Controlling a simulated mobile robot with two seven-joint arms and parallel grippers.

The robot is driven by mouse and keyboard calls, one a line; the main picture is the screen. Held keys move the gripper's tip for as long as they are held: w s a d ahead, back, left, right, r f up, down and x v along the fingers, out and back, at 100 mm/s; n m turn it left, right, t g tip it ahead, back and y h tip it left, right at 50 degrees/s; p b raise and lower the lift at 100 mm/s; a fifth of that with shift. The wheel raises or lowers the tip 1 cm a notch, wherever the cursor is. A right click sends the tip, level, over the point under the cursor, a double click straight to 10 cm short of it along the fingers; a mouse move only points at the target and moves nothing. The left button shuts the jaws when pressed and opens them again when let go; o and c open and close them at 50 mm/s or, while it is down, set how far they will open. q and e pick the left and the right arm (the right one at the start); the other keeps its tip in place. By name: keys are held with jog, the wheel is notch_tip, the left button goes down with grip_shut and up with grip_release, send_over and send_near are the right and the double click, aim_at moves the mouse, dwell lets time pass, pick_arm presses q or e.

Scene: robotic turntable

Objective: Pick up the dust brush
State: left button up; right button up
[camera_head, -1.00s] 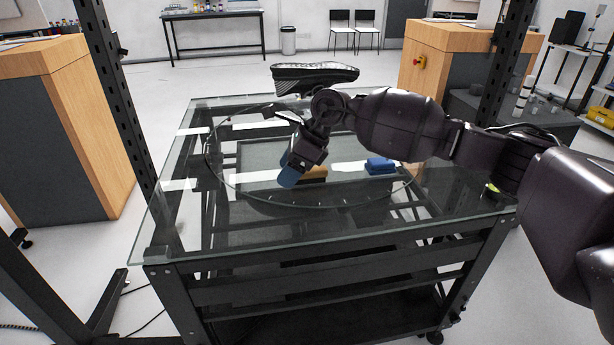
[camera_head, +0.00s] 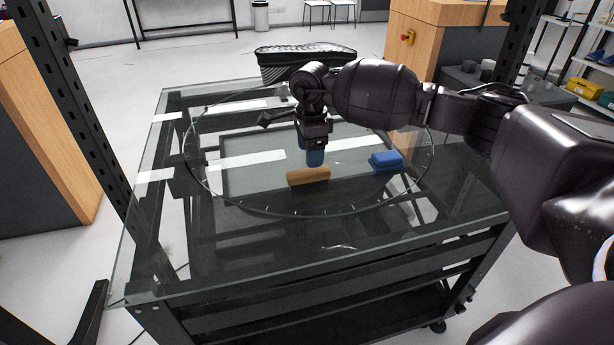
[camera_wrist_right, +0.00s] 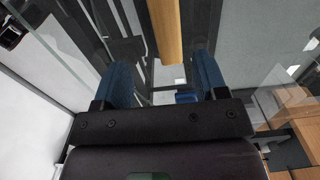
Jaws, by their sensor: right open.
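The dust brush, seen as a tan wooden-looking bar (camera_head: 309,177), lies on the glass turntable (camera_head: 240,190) near its middle. It also shows at the top of the right wrist view (camera_wrist_right: 166,30); its bristles cannot be made out. My right gripper (camera_head: 315,162) points down just behind and above the bar. In the wrist view its two blue fingers stand wide apart, with nothing held between them (camera_wrist_right: 164,82). The bar is beyond the fingertips there, roughly in line with the gap. My left gripper is not in view.
A blue block (camera_head: 386,160) lies to the right of the brush on the glass; it also shows in the wrist view (camera_wrist_right: 187,97). The glass left of the brush is clear. Dark metal posts stand on both sides.

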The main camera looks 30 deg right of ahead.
aim_at(307, 172)
jog(key=f, duration=0.5)
jog(key=w+f+b, duration=0.1)
jog(key=f, duration=0.2)
jog(key=shift+a+f, duration=0.1)
jog(key=shift+f, duration=0.15)
jog(key=shift+c, duration=0.2)
jog(key=c, duration=1)
notch_tip(307, 172, up, 20)
jog(key=shift+r+p, duration=0.1)
jog(key=shift+p, duration=0.85)
jog(key=shift+c, duration=0.2)
